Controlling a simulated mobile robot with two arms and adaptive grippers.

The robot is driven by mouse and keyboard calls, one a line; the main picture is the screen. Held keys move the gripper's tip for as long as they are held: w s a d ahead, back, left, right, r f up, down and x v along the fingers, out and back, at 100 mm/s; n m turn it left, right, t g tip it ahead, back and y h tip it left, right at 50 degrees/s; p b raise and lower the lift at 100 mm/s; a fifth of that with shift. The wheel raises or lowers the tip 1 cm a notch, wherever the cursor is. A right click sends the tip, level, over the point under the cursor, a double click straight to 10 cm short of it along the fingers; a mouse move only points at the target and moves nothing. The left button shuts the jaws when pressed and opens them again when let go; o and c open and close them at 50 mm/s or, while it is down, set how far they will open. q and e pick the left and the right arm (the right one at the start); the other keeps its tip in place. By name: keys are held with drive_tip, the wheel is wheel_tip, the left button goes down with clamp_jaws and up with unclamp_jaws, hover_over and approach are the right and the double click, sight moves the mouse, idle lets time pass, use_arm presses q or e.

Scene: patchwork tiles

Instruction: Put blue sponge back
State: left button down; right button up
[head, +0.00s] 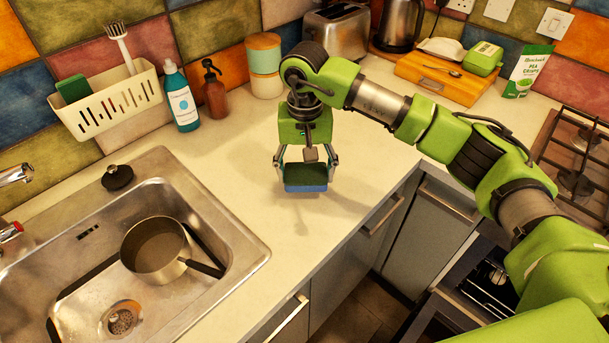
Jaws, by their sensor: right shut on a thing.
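The blue sponge (305,187) has a dark green scouring top and a blue underside. My right gripper (305,172) is shut on it, with a finger at each side, and holds it over the pale counter near its front edge. A soft shadow lies on the counter below it. A white slotted caddy (106,102) hangs on the tiled wall at the upper left. It holds a green sponge (73,88) at its left and a white dish brush (121,45). My left gripper is not in view.
A steel sink (240,262) with a pot (155,248) is at the lower left. A teal bottle (181,97), a brown pump bottle (214,90) and a canister (263,65) stand along the wall. The counter between sink and gripper is clear.

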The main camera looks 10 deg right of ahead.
sight(304, 179)
drive_tip(key=shift+w+f, duration=0.2)
drive_tip(key=shift+f, duration=0.05)
drive_tip(key=f+p, duration=0.2)
drive_tip(key=f, duration=0.1)
drive_tip(key=shift+w+a, duration=0.1)
drive_tip(key=shift+w, duration=0.1)
drive_tip(key=shift+f, duration=0.25)
drive_tip(key=shift+f, duration=0.1)
drive_tip(key=shift+f, duration=0.15)
drive_tip(key=o, duration=1)
drive_tip(key=shift+o, duration=0.2)
drive_tip(key=shift+r, duration=0.2)
